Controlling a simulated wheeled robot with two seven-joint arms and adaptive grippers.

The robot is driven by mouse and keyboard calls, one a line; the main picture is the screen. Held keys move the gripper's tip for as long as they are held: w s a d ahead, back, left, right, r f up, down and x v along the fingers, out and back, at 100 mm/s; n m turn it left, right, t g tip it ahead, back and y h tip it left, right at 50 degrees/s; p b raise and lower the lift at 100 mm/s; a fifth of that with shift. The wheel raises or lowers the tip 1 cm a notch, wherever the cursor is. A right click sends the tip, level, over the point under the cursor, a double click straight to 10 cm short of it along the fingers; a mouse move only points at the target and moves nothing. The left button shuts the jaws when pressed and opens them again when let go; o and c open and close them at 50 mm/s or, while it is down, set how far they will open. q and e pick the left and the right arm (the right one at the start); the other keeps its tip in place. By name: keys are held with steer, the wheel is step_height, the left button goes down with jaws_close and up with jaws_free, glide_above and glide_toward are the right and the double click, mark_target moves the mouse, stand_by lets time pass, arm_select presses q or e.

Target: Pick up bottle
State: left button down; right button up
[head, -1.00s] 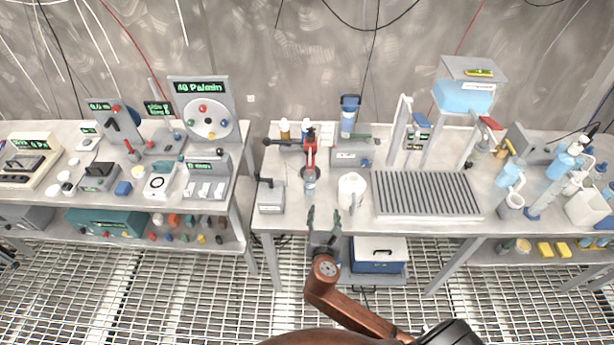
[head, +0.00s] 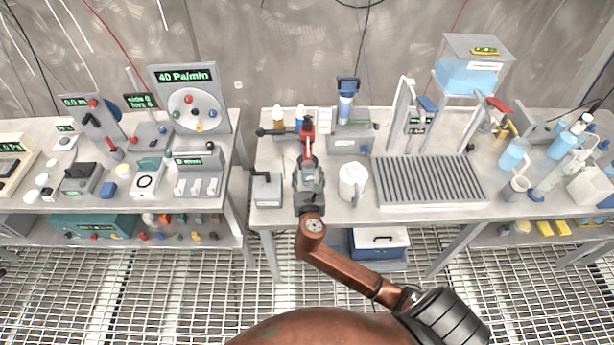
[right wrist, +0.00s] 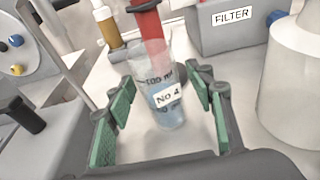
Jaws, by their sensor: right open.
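A small clear bottle (right wrist: 163,105) with pale blue liquid and a "No 4" label stands upright on the right table in the right wrist view. A red part (right wrist: 148,22) of a device sits directly over its top; I cannot tell whether they touch. My right gripper (head: 308,168) is open over the table in the head view, mostly hiding the bottle there. In the right wrist view its green-padded fingers (right wrist: 165,88) stand to the left and right of the bottle, with visible gaps. My left gripper is not in view.
A white jug (head: 353,182) stands close right of my gripper, and a grey box (head: 267,190) close left. A "FILTER" box (head: 349,142) and an amber bottle (right wrist: 106,28) stand behind. A ribbed grey tray (head: 430,180) lies farther right.

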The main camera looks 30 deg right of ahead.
steer(key=shift+w+d, duration=0.15)
steer(key=shift+w, duration=0.05)
steer(key=c, duration=1.2)
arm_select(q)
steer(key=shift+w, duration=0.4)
arm_select(e)
steer(key=shift+c, duration=0.5)
